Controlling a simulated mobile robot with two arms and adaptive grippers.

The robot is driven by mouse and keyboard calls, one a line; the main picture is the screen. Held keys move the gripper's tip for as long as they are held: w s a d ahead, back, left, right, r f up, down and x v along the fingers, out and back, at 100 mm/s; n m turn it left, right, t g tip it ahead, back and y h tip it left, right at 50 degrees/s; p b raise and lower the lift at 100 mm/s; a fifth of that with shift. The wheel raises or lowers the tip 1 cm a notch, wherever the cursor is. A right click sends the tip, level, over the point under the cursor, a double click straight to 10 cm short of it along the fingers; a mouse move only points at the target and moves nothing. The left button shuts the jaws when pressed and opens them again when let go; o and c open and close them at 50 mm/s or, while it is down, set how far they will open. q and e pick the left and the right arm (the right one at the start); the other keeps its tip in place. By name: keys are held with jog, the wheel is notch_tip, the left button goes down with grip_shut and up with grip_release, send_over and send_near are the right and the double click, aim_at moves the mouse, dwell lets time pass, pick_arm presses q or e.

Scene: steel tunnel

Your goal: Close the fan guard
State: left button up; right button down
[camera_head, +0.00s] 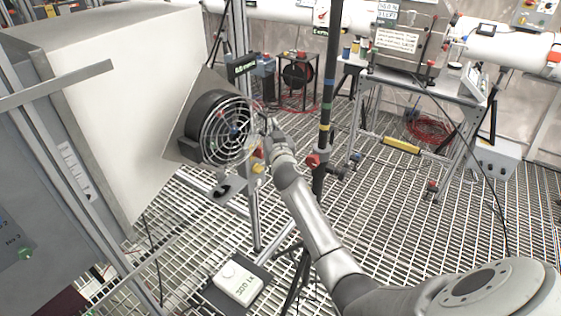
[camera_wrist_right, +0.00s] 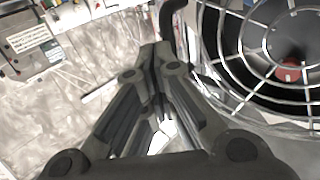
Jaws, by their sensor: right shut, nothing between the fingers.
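The fan guard (camera_head: 232,130) is a round, pale wire grille at the front of a black fan housing (camera_head: 190,125) on the side of a large white box. In the head view it lies close to the fan's face; I cannot tell whether its rim touches the housing. In the right wrist view the guard (camera_wrist_right: 262,50) fills the upper right, with a red hub behind the wires. My right gripper (camera_head: 266,122) is shut and empty, just right of the guard's rim. Its fingertips (camera_wrist_right: 155,55) point away from the camera, left of the wires; contact cannot be told. My left gripper is not in view.
The white box (camera_head: 120,90) takes up the left side. A dark upright pole (camera_head: 328,100) with coloured bands stands right of my right gripper. A steel bench (camera_head: 425,85) stands at the back right. A white device (camera_head: 240,283) sits low on the grating floor.

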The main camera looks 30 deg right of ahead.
aim_at(262, 119)
jog(key=w, duration=0.3)
jog(key=shift+w+d, duration=0.15)
jog(key=shift+w, duration=0.05)
jog(key=shift+w+n+t+y, duration=0.4)
jog(key=shift+w+n+y, duration=0.2)
jog(key=shift+w+y, duration=0.3)
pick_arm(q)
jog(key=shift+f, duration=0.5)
pick_arm(e)
jog(key=shift+r, duration=0.15)
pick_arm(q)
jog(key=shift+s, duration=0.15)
pick_arm(e)
jog(key=shift+s+a, duration=0.35)
jog(key=shift+s, duration=0.05)
jog(key=v, duration=1.1)
jog(key=shift+s+d, duration=0.15)
jog(key=shift+d, duration=0.1)
